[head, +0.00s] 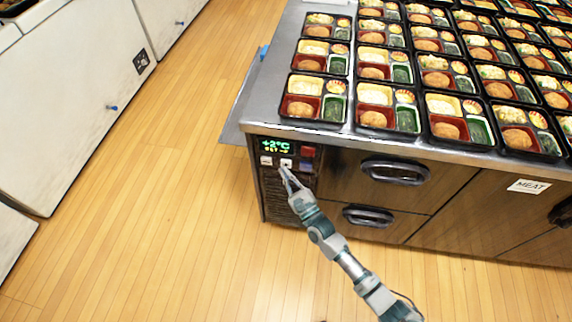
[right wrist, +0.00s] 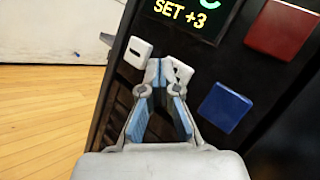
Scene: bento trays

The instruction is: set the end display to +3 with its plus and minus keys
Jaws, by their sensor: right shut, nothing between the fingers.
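The end display (head: 274,147) is on the control panel at the left end of the counter. It reads +2°C in the head view, with a small SET line below. In the right wrist view the display (right wrist: 190,14) is cut off at the top and its lower line reads SET +3. The white minus key (right wrist: 137,52) is at left. The white plus key (right wrist: 180,72) is at right, partly hidden by my fingers. My right gripper (head: 285,172) is shut and empty, its tips at the plus key; I cannot tell whether they touch. My left gripper is out of view.
A red button (right wrist: 281,29) and a blue button (right wrist: 225,106) sit right of the keys. Drawers with a dark handle (head: 395,171) are to the right. Bento trays (head: 313,122) fill the countertop. The wooden floor at left is clear.

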